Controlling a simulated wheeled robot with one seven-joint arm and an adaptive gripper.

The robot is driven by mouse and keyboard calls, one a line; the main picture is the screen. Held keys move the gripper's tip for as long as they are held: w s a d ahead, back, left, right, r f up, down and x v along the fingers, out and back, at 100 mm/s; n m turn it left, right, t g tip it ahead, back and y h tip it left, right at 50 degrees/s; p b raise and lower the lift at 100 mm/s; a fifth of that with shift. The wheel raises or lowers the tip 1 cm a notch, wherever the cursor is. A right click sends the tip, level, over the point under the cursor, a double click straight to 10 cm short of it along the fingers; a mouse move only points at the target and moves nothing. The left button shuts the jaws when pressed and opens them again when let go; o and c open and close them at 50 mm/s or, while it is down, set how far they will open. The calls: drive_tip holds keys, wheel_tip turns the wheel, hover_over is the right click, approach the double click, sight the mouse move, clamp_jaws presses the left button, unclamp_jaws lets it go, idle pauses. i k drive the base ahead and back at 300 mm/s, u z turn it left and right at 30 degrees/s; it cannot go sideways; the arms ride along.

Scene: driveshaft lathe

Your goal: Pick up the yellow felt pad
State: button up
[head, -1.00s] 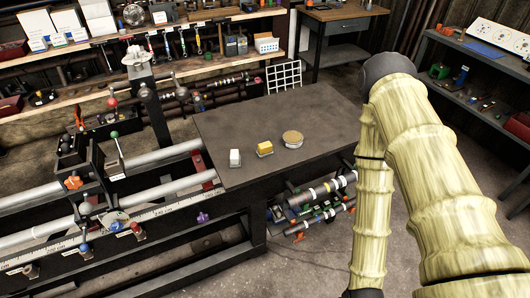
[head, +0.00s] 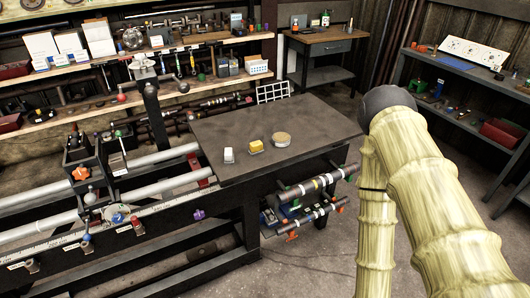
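The yellow felt pad (head: 257,143) is a small yellow block in the head view. It sits near the middle of the dark work table top (head: 315,121), on what looks like a small dark base. A small white block (head: 228,155) stands to its left and a round tan disc (head: 281,139) lies to its right, both apart from it. My arm shows at the right of the view, well to the right of the table. My gripper is out of the picture.
The lathe with its rails and levers (head: 112,165) adjoins the table on the left. Dark shafts (head: 318,185) lie on a lower shelf below the table's right side. Shelves stand behind, and a grey shelf rack (head: 465,68) stands at the right. The table top around the small objects is clear.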

sight(256, 147)
drive_tip(key=z, duration=1.2)
drive_tip(key=i, duration=0.8)
drive_tip(key=u, duration=1.7)
